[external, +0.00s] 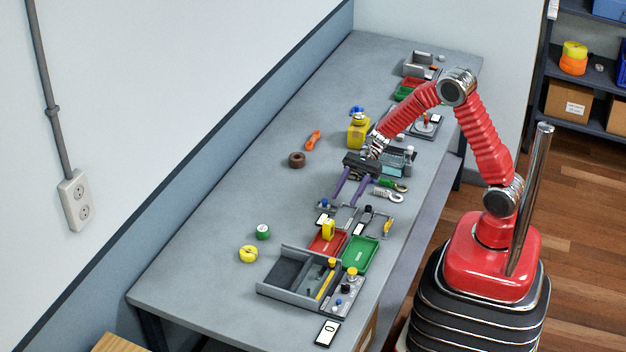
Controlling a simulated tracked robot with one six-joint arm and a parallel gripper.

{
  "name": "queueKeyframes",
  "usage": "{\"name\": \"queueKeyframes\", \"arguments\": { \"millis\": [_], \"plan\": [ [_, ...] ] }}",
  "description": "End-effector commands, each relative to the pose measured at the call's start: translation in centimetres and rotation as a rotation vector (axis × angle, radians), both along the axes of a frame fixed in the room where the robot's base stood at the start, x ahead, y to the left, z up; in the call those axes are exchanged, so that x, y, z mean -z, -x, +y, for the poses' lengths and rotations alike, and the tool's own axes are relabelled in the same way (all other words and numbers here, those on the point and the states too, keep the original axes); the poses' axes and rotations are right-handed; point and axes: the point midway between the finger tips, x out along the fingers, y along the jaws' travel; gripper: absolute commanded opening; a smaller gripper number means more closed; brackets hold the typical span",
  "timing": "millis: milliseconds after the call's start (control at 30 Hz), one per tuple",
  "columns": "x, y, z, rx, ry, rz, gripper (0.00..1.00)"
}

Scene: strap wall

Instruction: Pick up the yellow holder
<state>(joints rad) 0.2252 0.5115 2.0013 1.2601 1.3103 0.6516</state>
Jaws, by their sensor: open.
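A yellow block-like piece (359,133) stands on the bench behind my gripper, with a small blue and yellow item on top. A smaller upright yellow piece (328,230) stands at the red tray (320,245). I cannot tell which of the two is the yellow holder. My gripper (350,199) points down over the middle of the bench, with its two purple fingers apart and nothing seen between them. It is between the two yellow pieces in the picture and apart from both. Its exact height above the bench is unclear.
A green tray (361,254) and a grey compartment box (282,274) are at the near end. Small tools and a grey rack lie just below my gripper. A brown ring (297,160), an orange tool (313,140) and a yellow roll (248,254) lie leftward. The bench's left side is mostly clear.

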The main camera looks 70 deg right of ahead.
Motion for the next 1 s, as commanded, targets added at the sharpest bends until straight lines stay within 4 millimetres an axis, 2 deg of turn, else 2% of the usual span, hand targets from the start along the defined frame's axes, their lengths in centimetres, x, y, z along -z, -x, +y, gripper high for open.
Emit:
{"name": "queueKeyframes", "arguments": {
  "millis": [167,600,733,1000],
  "plan": [
    [0.5,-0.1,1.3,-0.004,-0.001,0.000,0.45],
    [3.0,-0.8,7.2,-0.004,0.001,0.002,0.45],
    [3.3,-1.0,7.8,-0.001,0.000,0.000,0.45],
    [3.3,-1.0,7.9,-0.001,0.001,0.000,0.45]
  ]
}}
